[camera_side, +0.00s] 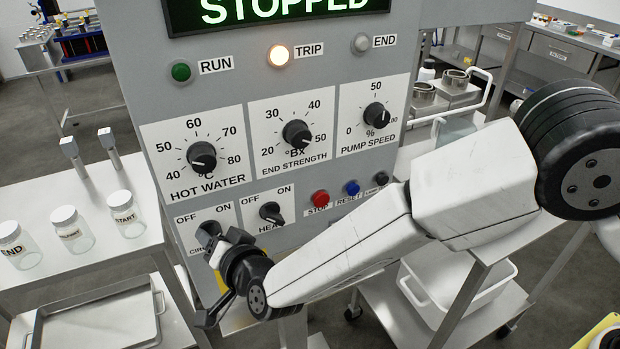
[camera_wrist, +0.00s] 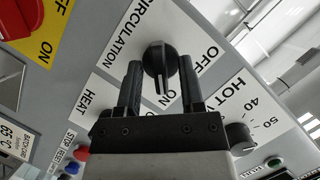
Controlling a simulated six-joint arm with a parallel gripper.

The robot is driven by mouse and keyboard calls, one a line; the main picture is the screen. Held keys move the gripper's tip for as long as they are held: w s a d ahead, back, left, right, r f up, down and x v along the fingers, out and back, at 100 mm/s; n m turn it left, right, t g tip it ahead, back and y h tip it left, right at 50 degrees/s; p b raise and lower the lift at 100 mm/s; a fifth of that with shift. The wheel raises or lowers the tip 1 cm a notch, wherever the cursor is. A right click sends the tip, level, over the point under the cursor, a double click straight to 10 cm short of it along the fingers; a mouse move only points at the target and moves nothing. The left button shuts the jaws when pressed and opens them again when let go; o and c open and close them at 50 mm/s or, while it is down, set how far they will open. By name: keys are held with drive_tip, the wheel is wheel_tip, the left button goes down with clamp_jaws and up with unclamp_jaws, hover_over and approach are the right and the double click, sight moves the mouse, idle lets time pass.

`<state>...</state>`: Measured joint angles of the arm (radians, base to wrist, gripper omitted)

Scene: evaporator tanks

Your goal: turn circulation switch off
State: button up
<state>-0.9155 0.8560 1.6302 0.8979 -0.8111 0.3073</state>
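The circulation switch (camera_wrist: 160,60) is a black knob on a white plate, with its pointer line towards ON in the wrist view. In the side view the knob (camera_side: 208,231) shows at the lower left of the panel, partly behind my gripper (camera_side: 218,275). In the wrist view my gripper (camera_wrist: 161,75) is open, with one finger on each side of the knob. Gaps show between the fingers and the knob, and I cannot see any contact. The CIRCULATION label is partly hidden in the side view.
The heat switch (camera_side: 270,212) is close to the right. A red and yellow switch (camera_wrist: 12,25) is at the wrist view's upper left. The display (camera_side: 280,12) reads STOPPED; the TRIP lamp (camera_side: 279,56) glows.

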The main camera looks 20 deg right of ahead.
clamp_jaws()
drive_tip(key=shift+n, duration=0.4)
drive_tip(key=n+h, duration=0.2)
drive_tip(key=n, duration=0.2)
drive_tip(key=n+h, duration=0.6)
drive_tip(key=n, duration=0.1)
drive_tip(key=shift+a+n, duration=0.3)
drive_tip(key=shift+a, duration=0.05)
idle(0.8)
idle(0.5)
drive_tip(key=shift+o, duration=0.9)
unclamp_jaws()
